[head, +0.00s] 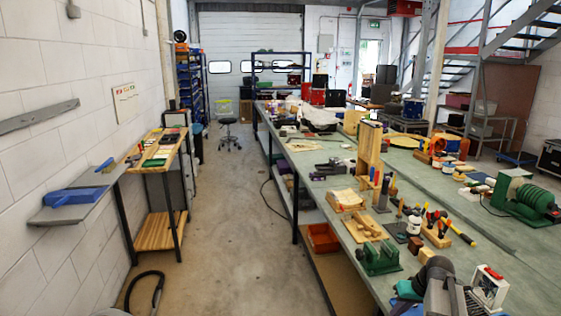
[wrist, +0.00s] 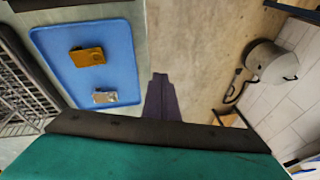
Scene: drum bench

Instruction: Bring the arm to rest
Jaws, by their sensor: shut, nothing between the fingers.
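My gripper (wrist: 160,82) shows in the wrist view as a narrow dark purple-grey wedge, its fingers together with nothing between them. It points out over bare floor, to the right of a bench edge. A wide dark bar and a green surface fill the bottom of that view and hide what lies below. I cannot make out my gripper in the head view.
A blue tray (wrist: 121,60) holds an orange object (wrist: 88,56) and a silvery one (wrist: 104,97), beside a dark rack (wrist: 20,95). A grey vacuum (wrist: 270,62) stands on the floor. A long cluttered bench (head: 300,155) and wall shelf (head: 65,214) flank a clear aisle.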

